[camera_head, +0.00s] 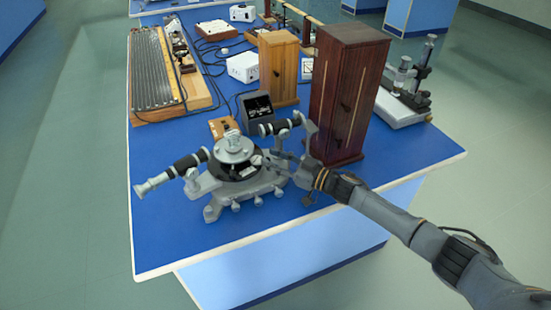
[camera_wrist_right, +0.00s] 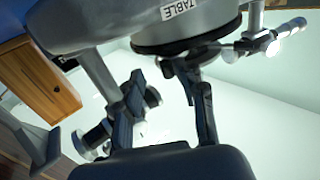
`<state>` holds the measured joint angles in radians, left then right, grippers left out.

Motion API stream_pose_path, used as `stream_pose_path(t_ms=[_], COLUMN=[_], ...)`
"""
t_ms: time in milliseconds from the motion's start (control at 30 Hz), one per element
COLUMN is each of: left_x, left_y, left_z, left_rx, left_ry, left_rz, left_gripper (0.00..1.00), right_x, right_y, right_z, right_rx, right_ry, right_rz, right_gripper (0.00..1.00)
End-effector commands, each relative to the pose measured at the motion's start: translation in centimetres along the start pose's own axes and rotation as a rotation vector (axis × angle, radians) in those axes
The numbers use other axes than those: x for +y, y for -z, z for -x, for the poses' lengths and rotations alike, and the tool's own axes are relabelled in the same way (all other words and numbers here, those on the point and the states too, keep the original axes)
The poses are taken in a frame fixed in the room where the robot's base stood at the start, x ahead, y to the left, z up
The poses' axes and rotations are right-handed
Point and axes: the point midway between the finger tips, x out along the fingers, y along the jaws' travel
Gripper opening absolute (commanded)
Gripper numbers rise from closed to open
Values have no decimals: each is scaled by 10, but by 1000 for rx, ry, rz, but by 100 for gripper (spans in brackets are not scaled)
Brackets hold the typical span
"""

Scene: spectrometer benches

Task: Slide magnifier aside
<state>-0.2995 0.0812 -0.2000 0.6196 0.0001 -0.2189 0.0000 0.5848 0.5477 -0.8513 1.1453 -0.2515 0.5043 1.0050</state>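The grey spectrometer (camera_head: 235,165) stands near the table's front edge, with a telescope tube (camera_head: 170,172) out to the left and another tube (camera_head: 282,126) at the right. Its round body (camera_wrist_right: 185,25), labelled TABLE, fills the top of the right wrist view. My right gripper (camera_head: 272,160) reaches in from the right, low beside the spectrometer's body. In the wrist view its two fingers (camera_wrist_right: 160,74) stand apart, just below the round body, with nothing clearly between them. My left gripper is not in view.
A tall dark wooden cabinet (camera_head: 345,90) stands close behind my right gripper. A lighter wooden cabinet (camera_head: 278,68), a black box (camera_head: 256,108) and a small wooden box (camera_head: 222,127) stand behind the spectrometer. The blue tabletop (camera_head: 160,235) is clear at the front left.

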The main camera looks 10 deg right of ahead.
Motion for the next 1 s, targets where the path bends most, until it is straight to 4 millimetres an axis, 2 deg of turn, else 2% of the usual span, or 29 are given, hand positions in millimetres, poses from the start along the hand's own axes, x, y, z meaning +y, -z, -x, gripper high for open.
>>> stream_pose_path(t_ms=[33,167,500,633,800,1000], left_x=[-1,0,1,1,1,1], left_y=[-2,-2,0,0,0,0], left_z=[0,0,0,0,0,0], left_rx=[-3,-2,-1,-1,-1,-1], left_ry=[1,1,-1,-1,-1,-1], left_rz=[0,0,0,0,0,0], left_gripper=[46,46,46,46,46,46], right_x=[0,0,1,1,1,1], right_y=[5,3,0,0,1,1], right_z=[-1,13,86,106,120,122], right_rx=[9,6,-1,-1,1,2], right_ry=[1,0,-2,-2,-2,-2], right_rz=[-1,0,0,0,1,1], right_gripper=[35,35,35,35,35,35])
